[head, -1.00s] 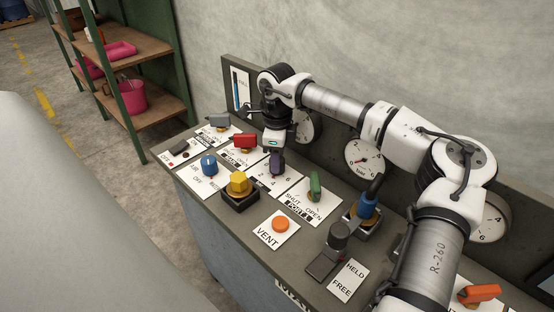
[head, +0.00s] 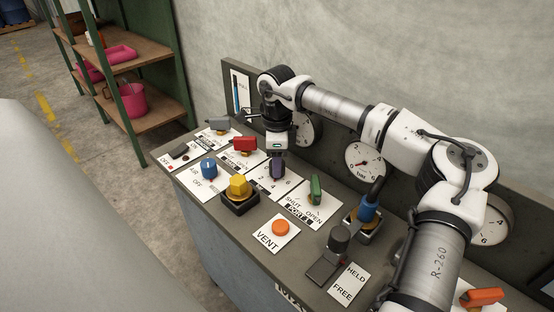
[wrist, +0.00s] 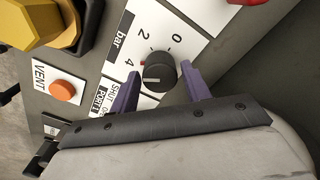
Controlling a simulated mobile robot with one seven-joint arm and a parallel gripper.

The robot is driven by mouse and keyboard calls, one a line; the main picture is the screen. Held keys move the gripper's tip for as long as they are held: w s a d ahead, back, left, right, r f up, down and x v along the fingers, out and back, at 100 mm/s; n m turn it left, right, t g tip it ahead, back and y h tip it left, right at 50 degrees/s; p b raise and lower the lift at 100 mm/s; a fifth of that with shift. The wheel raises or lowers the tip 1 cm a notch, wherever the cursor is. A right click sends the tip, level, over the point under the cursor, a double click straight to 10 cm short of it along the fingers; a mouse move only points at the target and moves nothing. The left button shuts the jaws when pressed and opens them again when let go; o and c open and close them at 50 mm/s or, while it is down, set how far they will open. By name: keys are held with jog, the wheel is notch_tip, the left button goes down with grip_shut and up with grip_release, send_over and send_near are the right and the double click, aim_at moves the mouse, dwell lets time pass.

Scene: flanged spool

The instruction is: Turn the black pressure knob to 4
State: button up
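The black pressure knob (wrist: 158,72) is round, with a white line on its face, and sits on a white plate marked "bar" with 0, 2 and 4 visible in the wrist view. The white line lies roughly across the picture; I cannot tell for sure which number it points to. My gripper (wrist: 159,76) has its purple fingers apart, one on each side of the knob, with a narrow gap on the left; contact on the right is unclear. In the head view my gripper (head: 278,168) points down over the bar plate (head: 262,183) and hides the knob.
A yellow knob (head: 238,186), a green handle (head: 315,190), a red handle (head: 244,145) and a blue knob (head: 208,168) stand close around. The orange VENT button (head: 280,228) is nearer the front.

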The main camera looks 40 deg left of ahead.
jog(key=shift+o, duration=1)
notch_tip(320, 180, up, 14)
jog(key=b, duration=0.1)
jog(key=shift+b, duration=0.4)
jog(key=shift+s+f, duration=0.1)
jog(key=shift+f, duration=0.05)
